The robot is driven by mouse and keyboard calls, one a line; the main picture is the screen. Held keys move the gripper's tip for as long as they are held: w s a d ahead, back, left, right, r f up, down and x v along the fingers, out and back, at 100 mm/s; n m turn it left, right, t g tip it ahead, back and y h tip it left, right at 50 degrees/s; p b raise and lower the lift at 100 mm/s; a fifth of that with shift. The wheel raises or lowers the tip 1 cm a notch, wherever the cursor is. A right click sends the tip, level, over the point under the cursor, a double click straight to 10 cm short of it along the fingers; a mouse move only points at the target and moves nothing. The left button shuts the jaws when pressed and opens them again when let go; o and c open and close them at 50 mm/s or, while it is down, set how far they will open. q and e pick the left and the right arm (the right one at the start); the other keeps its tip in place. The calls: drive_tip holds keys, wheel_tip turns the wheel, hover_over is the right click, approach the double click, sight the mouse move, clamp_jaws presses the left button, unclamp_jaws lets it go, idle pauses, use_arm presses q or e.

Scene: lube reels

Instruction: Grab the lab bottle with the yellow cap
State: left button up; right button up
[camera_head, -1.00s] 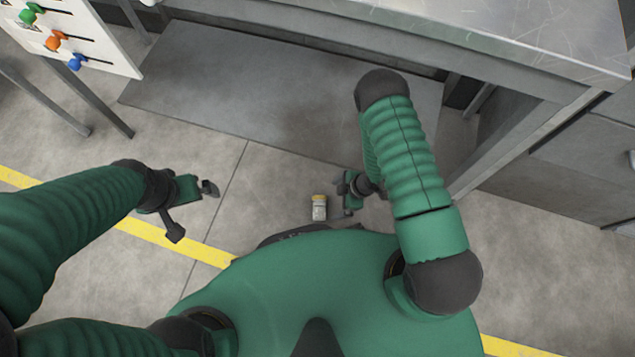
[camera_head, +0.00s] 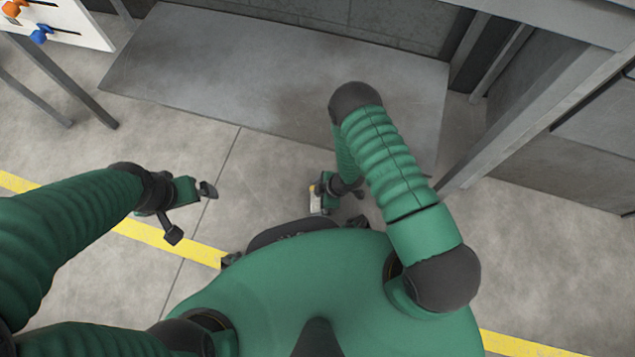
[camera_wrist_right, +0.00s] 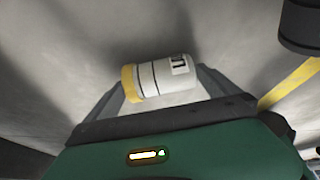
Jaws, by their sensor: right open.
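The lab bottle (camera_head: 314,205), pale with a yellow cap, is by the floor in front of my body in the head view, partly hidden by my right gripper. In the right wrist view the bottle (camera_wrist_right: 168,77) shows its white body, dark lines and a small label, with the yellow cap to the left. My right gripper (camera_head: 327,194) is open, one finger on each side of the bottle in the wrist view. I cannot tell whether either finger touches it. My left gripper (camera_head: 190,212) is open and empty, out to the left above the floor.
A white board with coloured reels (camera_head: 40,33) is at the upper left. A yellow floor line (camera_head: 165,238) crosses at left. The floor between my grippers is clear.

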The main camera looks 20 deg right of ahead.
drive_tip(key=c, duration=1.5)
drive_tip(key=shift+r, duration=0.1)
